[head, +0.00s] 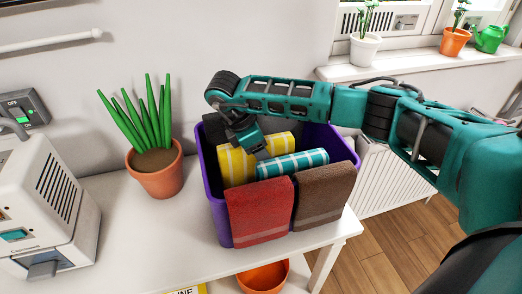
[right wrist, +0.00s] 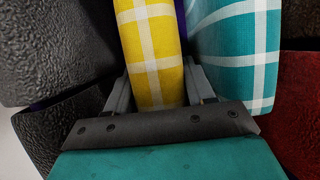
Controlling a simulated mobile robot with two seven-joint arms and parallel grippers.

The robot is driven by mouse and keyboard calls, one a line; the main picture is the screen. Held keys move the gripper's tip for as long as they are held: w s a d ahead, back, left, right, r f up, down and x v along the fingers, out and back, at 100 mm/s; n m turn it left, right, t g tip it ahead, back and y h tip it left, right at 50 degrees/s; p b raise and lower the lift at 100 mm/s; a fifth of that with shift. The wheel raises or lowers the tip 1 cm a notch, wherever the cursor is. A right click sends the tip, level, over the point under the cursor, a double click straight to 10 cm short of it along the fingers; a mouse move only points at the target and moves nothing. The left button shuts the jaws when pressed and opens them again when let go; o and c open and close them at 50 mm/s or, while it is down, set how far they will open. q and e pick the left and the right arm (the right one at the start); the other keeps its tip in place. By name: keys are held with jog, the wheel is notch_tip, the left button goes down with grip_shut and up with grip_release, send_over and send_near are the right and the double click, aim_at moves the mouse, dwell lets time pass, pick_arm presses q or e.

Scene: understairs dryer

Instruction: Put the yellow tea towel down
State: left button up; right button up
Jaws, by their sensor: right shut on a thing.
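The yellow tea towel with white checks (head: 236,166) stands rolled or folded inside a purple bin (head: 214,210) on the white table. My right gripper (head: 258,146) reaches down into the bin from above. In the right wrist view its two fingers sit on either side of the yellow towel (right wrist: 150,45) and are shut on it. A teal checked towel (head: 300,162) stands beside it, close to the right-hand finger in the wrist view. The towel's lower end is hidden in the bin. My left gripper is not in view.
Red (head: 260,212) and brown (head: 325,195) towels hang over the bin's front. A dark item (head: 214,128) is at its back left. A potted plant (head: 155,170) stands left of the bin, with free white table (head: 150,235) in front. A grey-white machine (head: 45,205) is further left.

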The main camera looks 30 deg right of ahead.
jog(key=o, duration=1.1)
jog(key=shift+f, duration=0.1)
jog(key=v, duration=1.1)
jog(key=shift+p, duration=0.4)
jog(key=shift+a+r, duration=0.2)
jog(key=shift+r, duration=0.5)
